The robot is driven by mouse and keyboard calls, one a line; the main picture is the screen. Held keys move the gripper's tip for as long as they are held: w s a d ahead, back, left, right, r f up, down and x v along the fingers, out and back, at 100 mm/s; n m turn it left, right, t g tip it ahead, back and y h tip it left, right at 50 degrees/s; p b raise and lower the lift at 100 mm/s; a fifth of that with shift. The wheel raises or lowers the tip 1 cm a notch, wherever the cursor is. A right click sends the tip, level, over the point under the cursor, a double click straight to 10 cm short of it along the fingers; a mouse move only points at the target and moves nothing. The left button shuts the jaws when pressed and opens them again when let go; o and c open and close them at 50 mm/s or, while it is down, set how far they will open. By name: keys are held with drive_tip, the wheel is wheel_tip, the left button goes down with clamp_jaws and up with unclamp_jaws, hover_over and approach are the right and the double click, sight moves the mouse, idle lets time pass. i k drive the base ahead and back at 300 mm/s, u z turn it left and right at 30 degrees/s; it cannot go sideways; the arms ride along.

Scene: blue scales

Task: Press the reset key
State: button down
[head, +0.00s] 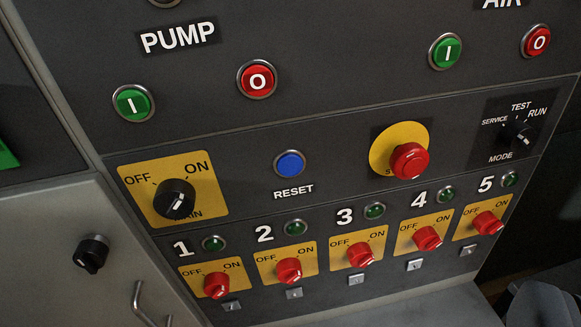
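The reset key (290,163) is a round blue button in a metal ring, near the middle of the dark control panel (330,120). The white word RESET stands just below it. Nothing covers the key, and I cannot tell from this view whether it is pressed in. My gripper does not show in the head view.
Left of the key is the black MAIN knob (175,199); right is a red stop button (409,161) on yellow. Above are green and red PUMP buttons (257,79). Below runs a row of red switches (289,270). A dark shape (543,305) fills the lower right corner.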

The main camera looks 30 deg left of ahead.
sight(290, 165)
drive_tip(key=u, duration=0.25)
drive_tip(key=k, duration=1.25)
drive_tip(key=z, duration=0.6)
drive_tip(key=i, duration=1)
